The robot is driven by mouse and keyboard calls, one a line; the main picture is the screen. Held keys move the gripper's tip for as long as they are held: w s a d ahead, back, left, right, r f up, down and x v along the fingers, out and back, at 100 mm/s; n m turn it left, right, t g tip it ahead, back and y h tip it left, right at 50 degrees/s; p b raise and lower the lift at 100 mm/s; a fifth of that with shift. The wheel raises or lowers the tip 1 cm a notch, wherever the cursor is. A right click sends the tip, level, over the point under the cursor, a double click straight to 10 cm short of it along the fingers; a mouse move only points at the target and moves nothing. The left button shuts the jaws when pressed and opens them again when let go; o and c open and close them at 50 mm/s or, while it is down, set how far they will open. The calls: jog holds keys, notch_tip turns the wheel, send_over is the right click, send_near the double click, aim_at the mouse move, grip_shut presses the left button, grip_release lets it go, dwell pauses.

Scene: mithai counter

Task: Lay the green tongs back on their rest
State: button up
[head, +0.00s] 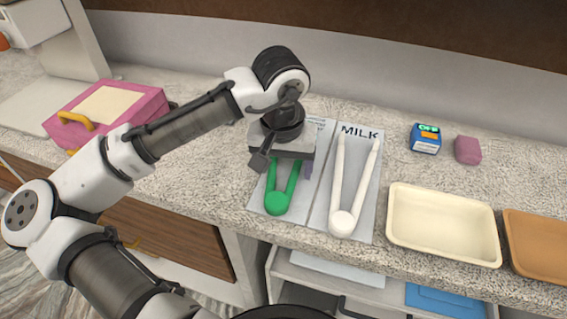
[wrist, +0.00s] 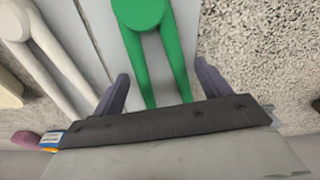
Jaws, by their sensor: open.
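The green tongs (head: 278,202) lie on a pale grey rest panel (head: 258,198), round end toward the counter's front edge. My gripper (head: 283,168) is open above their arms and hides the far ends in the head view. In the wrist view the green tongs (wrist: 148,45) pass between the two open fingers of my gripper (wrist: 162,75), with gaps on both sides. The fingers do not hold them. The panel's label is mostly hidden behind my gripper. White tongs (head: 341,222) lie on the neighbouring panel marked MILK (head: 360,131).
A cream tray (head: 444,188) and an orange-brown tray (head: 540,217) stand to the right. A blue box (head: 425,143) and a pink block (head: 467,150) sit behind. A pink case (head: 140,110) is at left. Open shelves lie below the counter's front edge.

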jog(key=o, duration=0.4)
jog(key=r, duration=0.4)
jog(key=s+r, duration=0.1)
jog(key=r, duration=0.8)
jog(key=shift+s+a+r, duration=0.15)
jog(key=shift+s+r, duration=0.15)
jog(key=shift+r, duration=0.05)
